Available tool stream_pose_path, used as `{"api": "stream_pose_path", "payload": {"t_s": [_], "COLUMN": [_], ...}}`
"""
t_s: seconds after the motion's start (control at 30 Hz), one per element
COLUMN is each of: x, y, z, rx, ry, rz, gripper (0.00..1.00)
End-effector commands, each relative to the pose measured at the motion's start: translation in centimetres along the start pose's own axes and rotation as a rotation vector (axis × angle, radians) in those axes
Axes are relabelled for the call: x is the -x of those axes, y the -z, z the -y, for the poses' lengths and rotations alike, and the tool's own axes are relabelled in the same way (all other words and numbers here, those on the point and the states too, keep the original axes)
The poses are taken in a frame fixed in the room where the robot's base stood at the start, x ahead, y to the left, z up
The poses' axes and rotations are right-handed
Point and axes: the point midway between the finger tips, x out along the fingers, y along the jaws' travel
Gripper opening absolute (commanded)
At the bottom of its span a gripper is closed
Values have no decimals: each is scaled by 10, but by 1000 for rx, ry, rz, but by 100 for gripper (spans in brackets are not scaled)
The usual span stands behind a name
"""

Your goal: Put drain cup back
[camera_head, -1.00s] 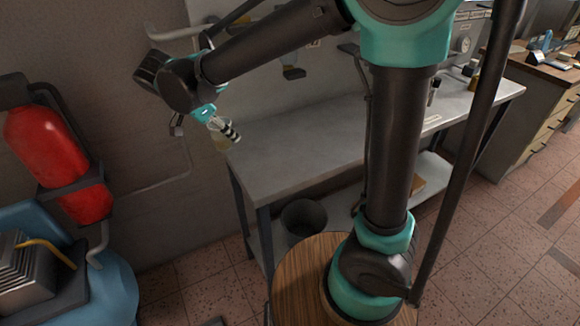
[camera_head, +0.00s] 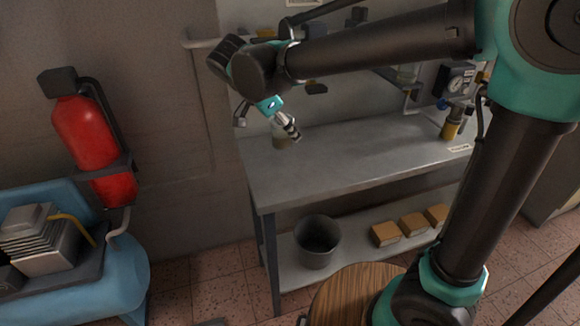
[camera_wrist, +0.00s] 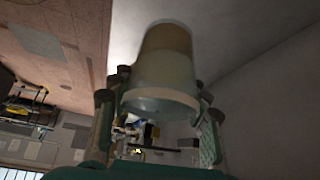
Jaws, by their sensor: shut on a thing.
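The drain cup (camera_head: 279,140) is a small translucent cup with a yellowish tint, held in the air above the left end of the grey bench (camera_head: 330,165). My gripper (camera_head: 287,127) is shut on it. In the wrist view the cup (camera_wrist: 163,72) sits between the two fingers of my gripper (camera_wrist: 160,108), with a tan layer toward its far end and a clear rim on the near side. The arm hides part of the wall fittings behind it.
A pressure gauge (camera_head: 459,83) is on the wall at the bench's right, above an amber-coloured part (camera_head: 450,129). A label (camera_head: 460,148) lies on the bench edge. The middle of the bench is clear. Below are a bucket (camera_head: 317,242) and boxes (camera_head: 385,234). A red extinguisher (camera_head: 85,133) is at left.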

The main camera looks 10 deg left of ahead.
Motion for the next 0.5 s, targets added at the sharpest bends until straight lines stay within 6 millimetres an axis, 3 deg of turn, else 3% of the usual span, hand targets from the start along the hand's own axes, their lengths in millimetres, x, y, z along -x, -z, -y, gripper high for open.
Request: {"api": "stream_pose_path", "payload": {"t_s": [0.3,0.5], "x": [-57,-71], "y": [-36,-46], "z": [0,0], "rx": [0,0], "ry": [0,0], "rz": [0,0], "gripper": [9,9]}}
